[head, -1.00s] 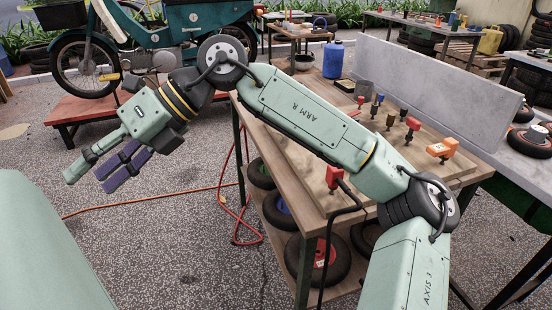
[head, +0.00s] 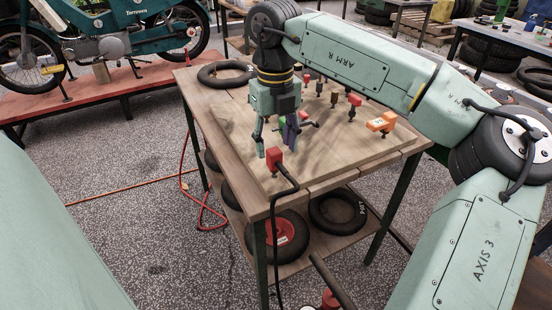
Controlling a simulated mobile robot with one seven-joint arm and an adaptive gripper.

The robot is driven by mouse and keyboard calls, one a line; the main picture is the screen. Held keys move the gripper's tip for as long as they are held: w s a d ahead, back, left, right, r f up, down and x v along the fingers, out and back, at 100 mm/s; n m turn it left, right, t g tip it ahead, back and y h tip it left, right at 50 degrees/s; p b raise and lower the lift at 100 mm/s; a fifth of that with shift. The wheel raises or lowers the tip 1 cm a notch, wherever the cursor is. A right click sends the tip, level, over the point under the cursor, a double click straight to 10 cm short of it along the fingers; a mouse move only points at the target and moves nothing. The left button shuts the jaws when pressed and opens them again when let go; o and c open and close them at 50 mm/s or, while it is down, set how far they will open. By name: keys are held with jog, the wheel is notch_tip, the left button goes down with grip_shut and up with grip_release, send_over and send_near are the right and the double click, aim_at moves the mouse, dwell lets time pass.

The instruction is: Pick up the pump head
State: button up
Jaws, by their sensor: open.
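A red block-shaped head on a black hose (head: 274,158), which I take to be the pump head, stands at the near edge of the wooden table, its hose hanging over the front. My gripper (head: 276,146) points down over the table, just behind and above the red head in the picture. Its fingers, one green and one purple, are spread. Nothing shows held between them. Whether the fingers touch the red head cannot be told from this view.
The wooden table (head: 226,118) also carries an orange block (head: 381,122), several small coloured fittings behind my gripper and a black tyre (head: 225,74) at the far left. Tyres lie on the lower shelf. A red hose (head: 184,160) runs down to the ground.

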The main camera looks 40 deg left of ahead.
aim_at(275, 152)
jog(key=shift+f+p, duration=0.7)
jog(key=shift+f, duration=1.95)
jog(key=c, duration=1.1)
